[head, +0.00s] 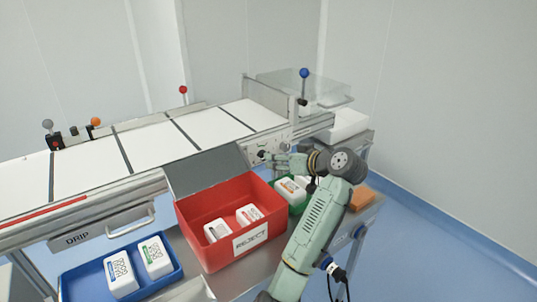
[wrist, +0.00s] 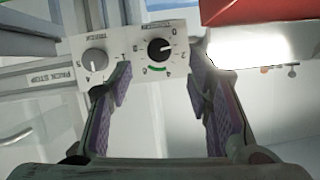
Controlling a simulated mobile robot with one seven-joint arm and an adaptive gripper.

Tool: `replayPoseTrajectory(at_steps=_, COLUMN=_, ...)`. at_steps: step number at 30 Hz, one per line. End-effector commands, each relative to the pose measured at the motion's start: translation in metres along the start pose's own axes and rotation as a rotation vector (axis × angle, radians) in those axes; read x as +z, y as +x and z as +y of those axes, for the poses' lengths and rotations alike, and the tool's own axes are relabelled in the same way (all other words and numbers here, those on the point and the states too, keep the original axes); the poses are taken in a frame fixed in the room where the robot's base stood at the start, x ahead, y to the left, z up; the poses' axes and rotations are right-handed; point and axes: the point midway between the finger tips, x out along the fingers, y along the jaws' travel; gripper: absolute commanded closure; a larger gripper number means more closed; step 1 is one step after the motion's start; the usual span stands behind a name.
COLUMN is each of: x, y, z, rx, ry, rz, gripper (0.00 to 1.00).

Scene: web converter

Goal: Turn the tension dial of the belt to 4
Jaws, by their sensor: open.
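A pale control plate (wrist: 126,68) with two dials fills the upper middle of the wrist view. Its black dial (wrist: 158,50) has numbers around it and a green arc; its white mark points right and slightly up, near the 2. A grey dial (wrist: 95,62) sits left of it.
The white belt (head: 155,145) runs behind. A red reject box (head: 205,245) with an open lid stands left of my arm. A blue tray (head: 88,287) is at the front left, and a green bin (head: 297,208) beside my forearm. An orange block (head: 362,198) lies right.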

Motion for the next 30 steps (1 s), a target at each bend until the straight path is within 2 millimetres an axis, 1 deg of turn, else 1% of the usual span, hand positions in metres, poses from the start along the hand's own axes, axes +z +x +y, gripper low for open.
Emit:
replayPoseTrajectory(at_steps=1, x=-0.001, y=0.01, z=-0.002, rx=-0.003, ry=0.001, rz=-0.004, gripper=0.54)
replayPoseTrajectory(at_steps=3, x=-0.002, y=0.024, z=-0.002, rx=-0.004, ry=0.002, rz=-0.003, gripper=0.54)
replayPoseTrajectory(at_steps=6, x=-0.001, y=0.041, z=-0.001, rx=-0.001, ry=0.0, rz=-0.002, gripper=0.54)
replayPoseTrajectory(at_steps=9, x=-0.002, y=0.053, z=-0.001, rx=-0.001, ry=0.0, rz=0.0, gripper=0.54)
replayPoseTrajectory(at_steps=12, x=-0.001, y=0.061, z=-0.001, rx=0.0, ry=0.0, rz=-0.001, gripper=0.54)
replayPoseTrajectory(at_steps=16, x=0.0, y=0.066, z=0.0, rx=0.002, ry=-0.001, rz=0.0, gripper=0.54)
replayPoseTrajectory(at_steps=23, x=0.0, y=0.066, z=0.0, rx=0.002, ry=-0.001, rz=0.0, gripper=0.55)
replayPoseTrajectory(at_steps=30, x=0.0, y=0.066, z=0.0, rx=0.002, ry=-0.001, rz=0.0, gripper=0.71)
